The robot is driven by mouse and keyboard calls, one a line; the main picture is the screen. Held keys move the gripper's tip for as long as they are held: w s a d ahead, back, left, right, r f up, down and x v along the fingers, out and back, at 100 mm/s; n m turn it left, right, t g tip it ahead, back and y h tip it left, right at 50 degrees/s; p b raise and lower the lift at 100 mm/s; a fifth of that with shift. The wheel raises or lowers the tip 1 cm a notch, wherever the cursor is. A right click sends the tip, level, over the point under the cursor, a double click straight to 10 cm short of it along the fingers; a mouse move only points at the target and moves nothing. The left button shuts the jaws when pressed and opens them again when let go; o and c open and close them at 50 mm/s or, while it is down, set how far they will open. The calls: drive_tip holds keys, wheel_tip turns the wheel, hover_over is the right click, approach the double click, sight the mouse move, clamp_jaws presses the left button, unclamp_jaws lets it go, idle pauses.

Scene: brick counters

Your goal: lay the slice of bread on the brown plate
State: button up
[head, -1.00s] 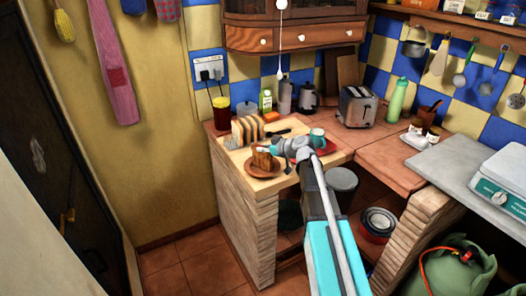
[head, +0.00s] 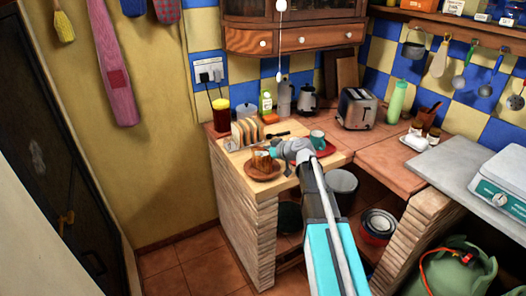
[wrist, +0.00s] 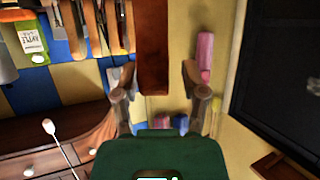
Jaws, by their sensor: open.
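The brown plate (head: 264,177) lies near the front edge of the wooden counter in the head view. The slice of bread (head: 259,162) is at the plate, partly hidden by my gripper (head: 262,152); whether it stands, leans or lies there is hard to tell. In the wrist view my gripper (wrist: 160,88) is open, its two fingers spread apart. A brown slab, seemingly the crust edge of the slice (wrist: 153,45), shows between them with gaps on both sides.
A rack of bread slices (head: 248,132) stands behind the plate. A red plate (head: 328,149) with a teal cup (head: 317,138) is to the right, close to my arm. Jars and bottles line the wall; a toaster (head: 357,107) stands farther right.

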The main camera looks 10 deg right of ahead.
drive_tip(key=shift+r, duration=0.1)
drive_tip(key=shift+s+r, duration=0.1)
drive_tip(key=shift+r, duration=0.05)
drive_tip(key=p+v, duration=0.4)
drive_tip(key=v, duration=0.7)
drive_tip(key=shift+s+d+p, duration=0.3)
drive_tip(key=shift+p, duration=0.1)
drive_tip(key=s+a+f+m+g+h, duration=0.3)
drive_tip(key=s+a+f+g, duration=0.3)
drive_tip(key=s+a+f, duration=0.3)
drive_tip(key=s+d+f+m+g+h, duration=0.1)
drive_tip(key=s+m+g+h, duration=0.3)
drive_tip(key=s, duration=0.8)
drive_tip(key=shift+f+m+h, duration=0.5)
drive_tip(key=shift+f+h, duration=0.15)
drive_tip(key=shift+h, duration=0.15)
